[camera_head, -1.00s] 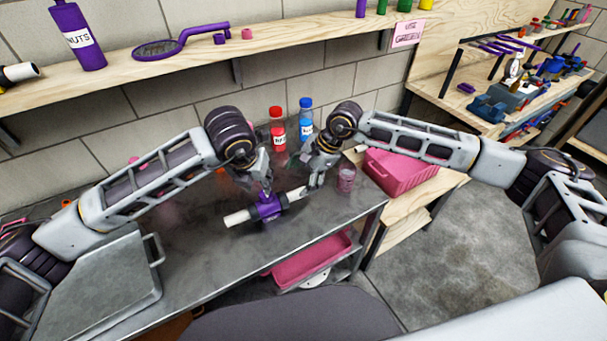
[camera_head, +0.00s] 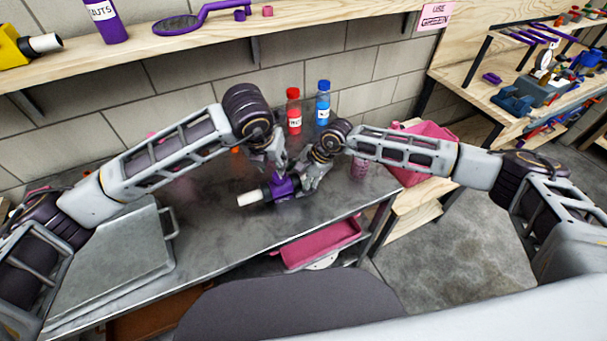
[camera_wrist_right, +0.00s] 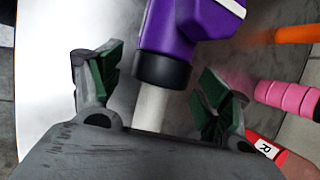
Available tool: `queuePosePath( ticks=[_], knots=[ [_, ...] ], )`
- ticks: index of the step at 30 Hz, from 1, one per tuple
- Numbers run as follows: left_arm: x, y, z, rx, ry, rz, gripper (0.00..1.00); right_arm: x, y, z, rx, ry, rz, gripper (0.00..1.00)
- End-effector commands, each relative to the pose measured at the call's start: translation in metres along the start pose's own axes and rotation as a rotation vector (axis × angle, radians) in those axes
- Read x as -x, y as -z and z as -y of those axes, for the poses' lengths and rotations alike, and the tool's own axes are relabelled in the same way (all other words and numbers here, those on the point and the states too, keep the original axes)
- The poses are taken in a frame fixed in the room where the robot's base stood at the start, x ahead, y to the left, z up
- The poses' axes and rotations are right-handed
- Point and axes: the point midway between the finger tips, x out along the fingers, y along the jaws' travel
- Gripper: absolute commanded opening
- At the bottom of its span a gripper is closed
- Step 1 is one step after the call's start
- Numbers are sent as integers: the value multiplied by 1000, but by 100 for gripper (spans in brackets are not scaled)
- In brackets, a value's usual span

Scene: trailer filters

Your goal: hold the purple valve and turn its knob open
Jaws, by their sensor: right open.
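The purple valve (camera_head: 284,187) is at the metal table, with black collars and a white pipe stub (camera_head: 248,198) out to the left. In the right wrist view the valve body (camera_wrist_right: 190,30) is at the top, with its other white stub (camera_wrist_right: 150,107) between my fingers. My right gripper (camera_head: 311,183) is open around that stub, fingers apart on both sides (camera_wrist_right: 157,90). My left gripper (camera_head: 279,168) is at the top of the valve from above. Its fingertips and the knob are too small and covered to tell whether it is shut.
A red bottle (camera_head: 294,112) and a blue bottle (camera_head: 323,104) stand behind the arms. A pink bin (camera_head: 430,133) is at the right, a pink tray (camera_head: 320,244) below the table edge. A metal case (camera_head: 110,262) lies at the left. The table front is clear.

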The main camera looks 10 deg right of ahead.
Motion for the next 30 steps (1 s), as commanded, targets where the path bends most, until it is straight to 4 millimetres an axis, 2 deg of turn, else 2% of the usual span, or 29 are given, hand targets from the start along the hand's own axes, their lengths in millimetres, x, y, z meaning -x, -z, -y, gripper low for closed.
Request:
queuePosePath(
  ticks=[6, 16, 29, 30],
  knots=[
    [0, 0, 0, 0, 0, 0, 36, -11, 0, 0, 0, 0, 1, 77],
    [0, 0, 0, 0, 0, 0, 36, -12, 0, 0, 0, 0, 1, 76],
    [0, 0, 0, 0, 0, 0, 36, -12, 0, 0, 0, 0, 0, 20],
    [0, 0, 0, 0, 0, 0, 38, -12, 0, 0, 0, 0, 0, 18]
  ],
)
